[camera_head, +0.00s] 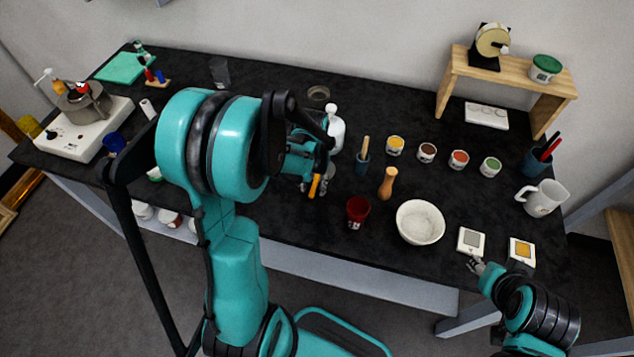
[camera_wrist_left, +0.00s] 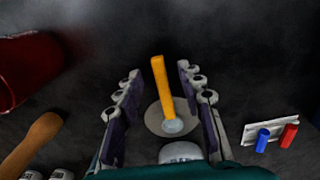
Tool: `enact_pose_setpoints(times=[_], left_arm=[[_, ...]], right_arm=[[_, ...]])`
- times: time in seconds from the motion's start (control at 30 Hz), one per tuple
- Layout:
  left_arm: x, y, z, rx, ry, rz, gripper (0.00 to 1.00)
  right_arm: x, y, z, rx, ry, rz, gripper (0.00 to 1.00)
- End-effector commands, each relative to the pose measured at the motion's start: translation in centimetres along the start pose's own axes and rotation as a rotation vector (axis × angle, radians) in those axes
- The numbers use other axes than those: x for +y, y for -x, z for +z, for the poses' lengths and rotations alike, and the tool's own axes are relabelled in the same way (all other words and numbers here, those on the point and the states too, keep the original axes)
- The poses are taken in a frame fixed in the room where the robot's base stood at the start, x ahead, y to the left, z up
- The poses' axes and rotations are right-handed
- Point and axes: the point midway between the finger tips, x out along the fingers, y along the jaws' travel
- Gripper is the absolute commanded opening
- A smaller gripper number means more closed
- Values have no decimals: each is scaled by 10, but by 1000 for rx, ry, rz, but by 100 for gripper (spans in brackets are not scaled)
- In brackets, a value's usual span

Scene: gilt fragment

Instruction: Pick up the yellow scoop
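The yellow scoop (camera_head: 314,186) shows as a short yellow handle just below my left gripper, near the middle of the table. My left gripper (camera_wrist_left: 160,105) is open, with a gap on both sides of the handle; I see no contact. In the head view the left gripper (camera_head: 318,180) partly hides the scoop. My right gripper (camera_head: 476,266) hangs at the front edge near the small square trays; its fingers are too small to judge.
A white bottle (camera_head: 335,128) stands close behind the left gripper. A dark red cup (camera_head: 357,212), a wooden pestle (camera_head: 387,184) and a white bowl (camera_head: 420,222) stand to its right. In the wrist view, a white rack (camera_wrist_left: 269,134) with blue and red pieces is at the right.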

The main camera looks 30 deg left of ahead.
Motion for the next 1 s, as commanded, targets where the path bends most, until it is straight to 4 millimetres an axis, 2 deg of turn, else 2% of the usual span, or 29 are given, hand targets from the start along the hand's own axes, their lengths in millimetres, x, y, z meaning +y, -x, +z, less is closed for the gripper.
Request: enact_pose_setpoints(times=[0.07, 0.27, 0.3, 0.43, 0.83, 1.0], left_arm=[[0, -6, 0, 0, 0, 0, 38], [0, -6, 0, 0, 0, 0, 38], [0, -6, 0, 0, 0, 0, 35], [0, -6, 0, 0, 0, 0, 1], [0, -3, 0, 0, 0, 0, 0], [0, 23, 0, 1, 0, 0, 0]], right_arm=[[0, -2, 2, 0, 0, 0, 40], [0, -1, 1, 0, 0, 0, 40], [0, -1, 1, 0, 0, 0, 40], [0, -1, 1, 0, 0, 0, 40], [0, 0, 0, 0, 0, 0, 40], [0, 9, -6, 0, 0, 0, 40]])
